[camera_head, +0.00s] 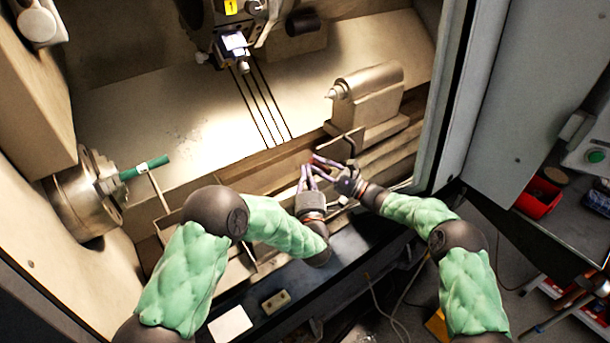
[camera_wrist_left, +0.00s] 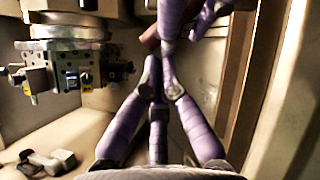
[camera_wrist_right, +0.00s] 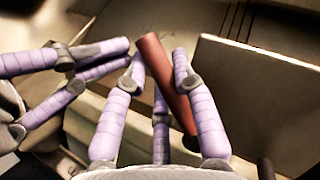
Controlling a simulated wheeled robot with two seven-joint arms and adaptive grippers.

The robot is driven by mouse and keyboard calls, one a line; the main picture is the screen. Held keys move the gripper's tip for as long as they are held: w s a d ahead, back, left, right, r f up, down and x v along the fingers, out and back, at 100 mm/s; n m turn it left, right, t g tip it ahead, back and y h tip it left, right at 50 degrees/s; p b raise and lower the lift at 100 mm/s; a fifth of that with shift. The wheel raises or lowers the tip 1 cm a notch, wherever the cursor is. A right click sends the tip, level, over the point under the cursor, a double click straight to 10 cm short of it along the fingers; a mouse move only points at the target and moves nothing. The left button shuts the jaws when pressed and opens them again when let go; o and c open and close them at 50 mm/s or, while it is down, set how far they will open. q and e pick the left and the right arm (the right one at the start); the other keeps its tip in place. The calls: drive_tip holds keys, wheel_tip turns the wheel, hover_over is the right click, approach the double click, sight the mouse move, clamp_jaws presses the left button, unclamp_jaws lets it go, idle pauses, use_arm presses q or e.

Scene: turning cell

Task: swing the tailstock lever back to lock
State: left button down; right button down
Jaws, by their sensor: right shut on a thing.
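The tailstock (camera_head: 370,100) stands on the bed at the right of the machine, its pointed centre facing left. The red lever handle (camera_wrist_right: 168,85) lies between the fingers of my right gripper (camera_wrist_right: 160,62), which is shut on it. In the head view my right gripper (camera_head: 322,165) reaches in from the right, below the tailstock, and mostly hides the lever. My left gripper (camera_head: 307,172) is beside it, with its fingertips close together and nothing seen between them. In the left wrist view my left gripper (camera_wrist_left: 160,62) is just short of the reddish handle (camera_wrist_left: 150,38).
The tool turret (camera_head: 235,45) hangs at the back. An open door (camera_head: 455,95) bounds the right side. A red bin (camera_head: 538,198) sits on the bench outside.

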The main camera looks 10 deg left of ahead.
use_arm(q)
drive_tip(key=shift+w+d+r, duration=0.25)
drive_tip(key=shift+w+r, duration=0.05)
drive_tip(key=shift+r, duration=0.3)
use_arm(e)
drive_tip(key=shift+s+a+f, duration=0.1)
drive_tip(key=shift+s+a, duration=0.15)
drive_tip(key=c, duration=1.4)
unclamp_jaws()
drive_tip(key=o, duration=0.4)
drive_tip(key=shift+d+f, duration=0.1)
drive_tip(key=shift+f, duration=0.05)
use_arm(q)
drive_tip(key=shift+w+d+r, duration=0.15)
drive_tip(key=shift+d, duration=0.05)
drive_tip(key=shift+s+a+f, duration=0.2)
drive_tip(key=shift+f, duration=0.2)
use_arm(e)
drive_tip(key=shift+w+d+r, duration=0.2)
